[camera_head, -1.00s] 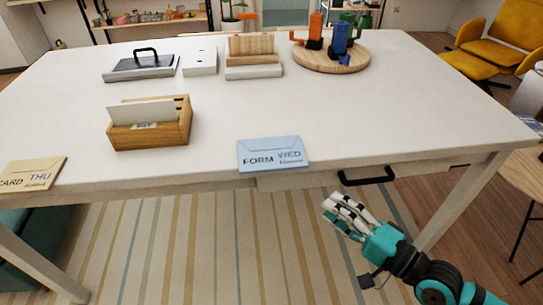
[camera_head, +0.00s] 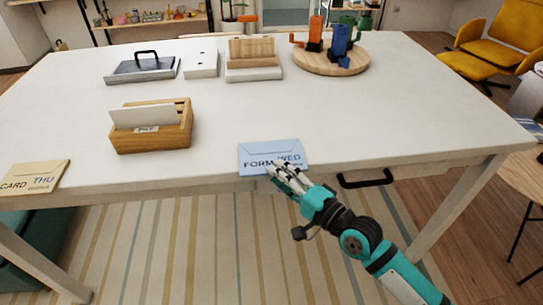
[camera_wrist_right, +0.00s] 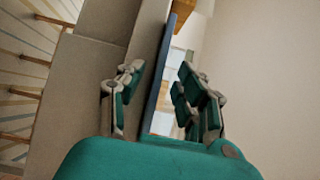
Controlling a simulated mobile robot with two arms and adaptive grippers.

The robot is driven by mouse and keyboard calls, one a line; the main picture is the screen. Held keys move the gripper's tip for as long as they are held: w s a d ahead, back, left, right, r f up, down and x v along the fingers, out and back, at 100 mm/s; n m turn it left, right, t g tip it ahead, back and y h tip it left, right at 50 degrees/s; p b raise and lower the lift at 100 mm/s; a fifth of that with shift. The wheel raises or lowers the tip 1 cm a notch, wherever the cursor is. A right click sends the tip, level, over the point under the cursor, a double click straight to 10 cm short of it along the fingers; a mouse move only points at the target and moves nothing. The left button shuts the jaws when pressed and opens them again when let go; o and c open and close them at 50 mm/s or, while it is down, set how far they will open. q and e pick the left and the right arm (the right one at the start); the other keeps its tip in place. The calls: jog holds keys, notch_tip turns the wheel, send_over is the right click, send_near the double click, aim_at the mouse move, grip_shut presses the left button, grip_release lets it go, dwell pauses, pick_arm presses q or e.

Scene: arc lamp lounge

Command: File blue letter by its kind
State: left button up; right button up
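The blue letter (camera_head: 262,149), marked FORM and WED, lies flat at the table's front edge in the head view. My right gripper (camera_head: 284,178) is at its front edge and covers part of its lower right. In the right wrist view, the letter shows as a thin blue strip (camera_wrist_right: 163,70) between the two spread fingers (camera_wrist_right: 155,92), which look apart from it. A wooden letter box (camera_head: 155,138) with a white card and a small, hard-to-read label stands left of the letter. A tan letter (camera_head: 33,177), marked CARD and THU, lies at the far left. My left gripper is out of view.
On the white table (camera_head: 225,120), a dark-lidded tray with a handle (camera_head: 140,70), a white block (camera_head: 201,64), another wooden holder (camera_head: 253,50) and a round board with mugs (camera_head: 330,62) stand at the back. A drawer handle (camera_head: 366,180) juts out below the front edge.

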jog(key=shift+w+a, duration=0.45)
jog(key=shift+w, duration=0.05)
grip_shut()
jog(key=shift+r, duration=0.1)
jog(key=s+r, duration=0.2)
jog(key=s, duration=0.6)
jog(key=s+r+p, duration=0.1)
jog(key=s+r, duration=0.1)
jog(key=s, duration=0.6)
jog(key=shift+a+r, duration=0.15)
jog(key=shift+r, duration=0.25)
